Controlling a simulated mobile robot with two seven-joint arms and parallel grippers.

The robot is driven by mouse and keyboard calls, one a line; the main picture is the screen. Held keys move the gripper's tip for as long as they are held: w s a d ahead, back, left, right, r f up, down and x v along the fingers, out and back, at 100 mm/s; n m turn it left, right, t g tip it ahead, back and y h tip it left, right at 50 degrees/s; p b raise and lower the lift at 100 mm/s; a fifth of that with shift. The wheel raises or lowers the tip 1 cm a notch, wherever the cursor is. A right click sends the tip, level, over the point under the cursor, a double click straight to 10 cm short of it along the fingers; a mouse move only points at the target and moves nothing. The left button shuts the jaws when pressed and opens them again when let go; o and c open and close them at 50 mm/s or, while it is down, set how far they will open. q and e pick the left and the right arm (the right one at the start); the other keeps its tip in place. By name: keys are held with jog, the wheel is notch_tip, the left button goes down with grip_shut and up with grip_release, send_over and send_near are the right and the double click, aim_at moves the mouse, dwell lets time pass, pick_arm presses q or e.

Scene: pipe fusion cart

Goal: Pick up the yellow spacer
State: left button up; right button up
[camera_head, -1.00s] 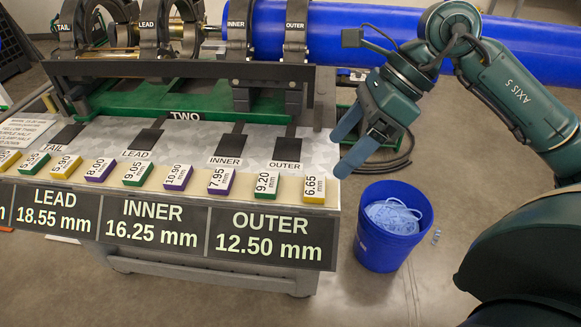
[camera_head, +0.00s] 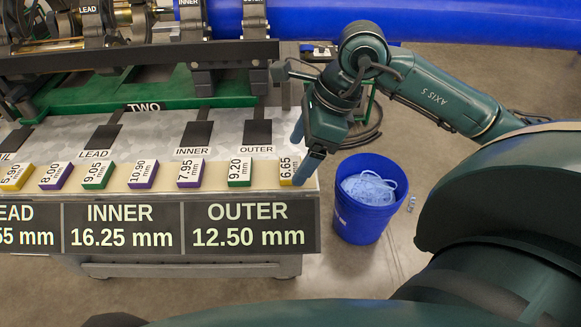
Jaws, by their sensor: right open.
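A yellow spacer (camera_head: 286,171) with a white "6.65" label lies at the right end of the row on the cart's front ledge. Another yellow spacer (camera_head: 16,176), labelled "5.90", lies at the left end of the visible row. My right gripper (camera_head: 302,152) is open and empty, its fingers pointing down-left. One fingertip appears right beside the 6.65 spacer's right side, the other farther back near the cart's right edge. I cannot tell whether the near finger touches the spacer. My left gripper is not in view.
Purple and green spacers fill the ledge between the yellow ones; the green 9.20 spacer (camera_head: 239,172) is nearest the 6.65 one. Black slots marked LEAD, INNER and OUTER (camera_head: 257,132) lie behind. A blue bucket (camera_head: 362,215) stands on the floor to the right.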

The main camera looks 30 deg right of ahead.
aim_at(290, 170)
jog(key=shift+x, duration=1.3)
jog(key=shift+c, duration=0.6)
jog(key=c, duration=0.9)
jog(key=shift+c, duration=0.2)
